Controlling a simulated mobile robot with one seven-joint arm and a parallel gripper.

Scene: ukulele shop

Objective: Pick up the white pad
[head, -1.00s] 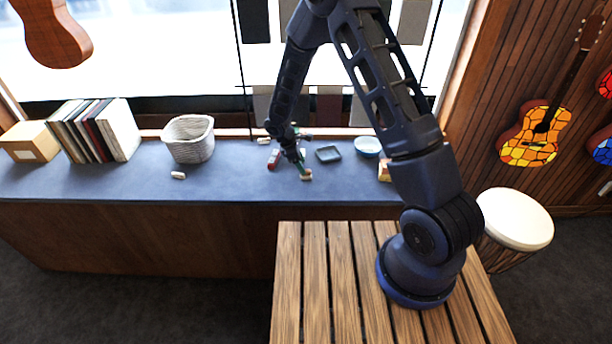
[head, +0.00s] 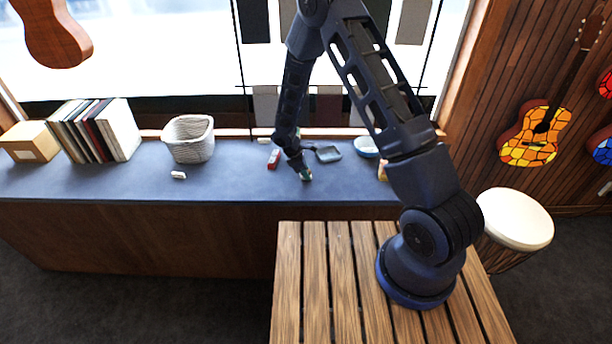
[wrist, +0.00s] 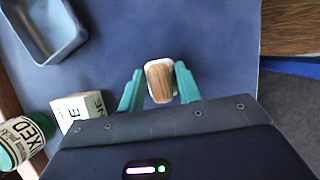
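A small block with a wood-brown top and white edges (wrist: 160,81) lies on the blue-grey counter in the wrist view. It may be the white pad, but I cannot be sure. My gripper (wrist: 160,77) is open, with a teal finger on either side of the block. In the head view my gripper (head: 305,175) is low over the counter near its front edge and hides the block. A separate small white piece (head: 178,175) lies on the counter in front of the basket in the head view.
A woven basket (head: 189,139) and a blue bowl (head: 366,147) stand on the counter (head: 100,183). The counter's left front is clear.

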